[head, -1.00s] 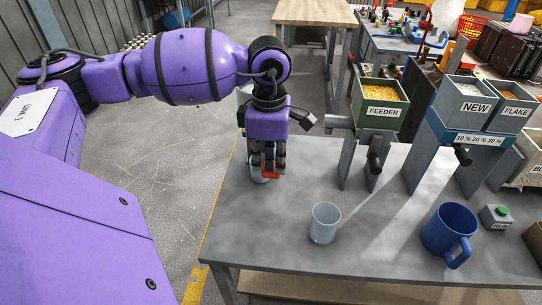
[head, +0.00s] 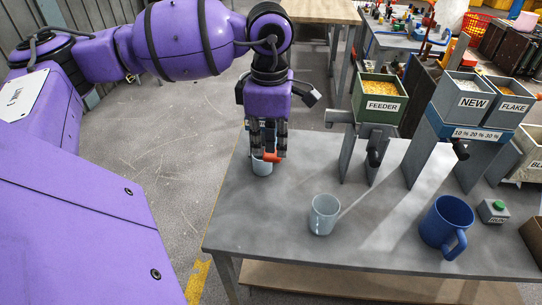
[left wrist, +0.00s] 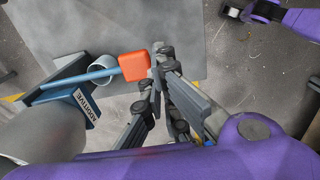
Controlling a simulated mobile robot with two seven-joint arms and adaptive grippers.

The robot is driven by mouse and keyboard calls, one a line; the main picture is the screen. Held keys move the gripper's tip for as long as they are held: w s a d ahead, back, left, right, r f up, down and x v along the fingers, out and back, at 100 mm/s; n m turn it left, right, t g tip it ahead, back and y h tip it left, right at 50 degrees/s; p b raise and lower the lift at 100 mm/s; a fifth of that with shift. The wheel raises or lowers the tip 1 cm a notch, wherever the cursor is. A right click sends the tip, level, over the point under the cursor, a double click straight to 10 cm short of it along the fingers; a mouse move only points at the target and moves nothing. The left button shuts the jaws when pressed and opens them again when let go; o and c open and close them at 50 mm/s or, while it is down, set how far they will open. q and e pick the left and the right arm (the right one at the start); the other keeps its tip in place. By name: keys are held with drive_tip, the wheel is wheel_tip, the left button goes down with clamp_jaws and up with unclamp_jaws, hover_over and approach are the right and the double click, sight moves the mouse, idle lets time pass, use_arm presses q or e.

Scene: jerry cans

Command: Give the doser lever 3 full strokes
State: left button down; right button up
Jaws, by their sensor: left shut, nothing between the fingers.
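The doser lever is a blue bar (left wrist: 88,77) with an orange block end (left wrist: 133,66), in the left wrist view. It comes out of the doser, whose plate reads ADDITIVE (left wrist: 87,108). The orange end also shows in the head view (head: 271,157), right at my left fingertips. My left gripper (head: 268,150) is shut with nothing held, pointing down. In the left wrist view its fingertips (left wrist: 161,48) are close beside the orange end; contact cannot be told. A pale cup (head: 262,168) stands below the lever. The doser body is hidden behind my gripper in the head view.
A clear cup (head: 324,214) and a blue mug (head: 446,226) stand on the grey table (head: 290,245). The FEEDER hopper (head: 379,100), the NEW (head: 466,95) and FLAKE hoppers and a green-button box (head: 494,211) are to the right.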

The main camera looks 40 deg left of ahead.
use_arm(q)
wheel_tip(320, 180, up, 6)
drive_tip(key=s, duration=0.1)
drive_tip(key=shift+d, duration=0.25)
use_arm(e)
drive_tip(key=shift+w+a+r, duration=0.1)
drive_tip(key=shift+w+a, duration=0.2)
drive_tip(key=shift+w, duration=0.25)
use_arm(q)
drive_tip(key=shift+s, duration=0.1)
use_arm(e)
drive_tip(key=shift+s+d+f, duration=0.1)
drive_tip(key=shift+s+f, duration=0.1)
drive_tip(key=shift+s, duration=0.35)
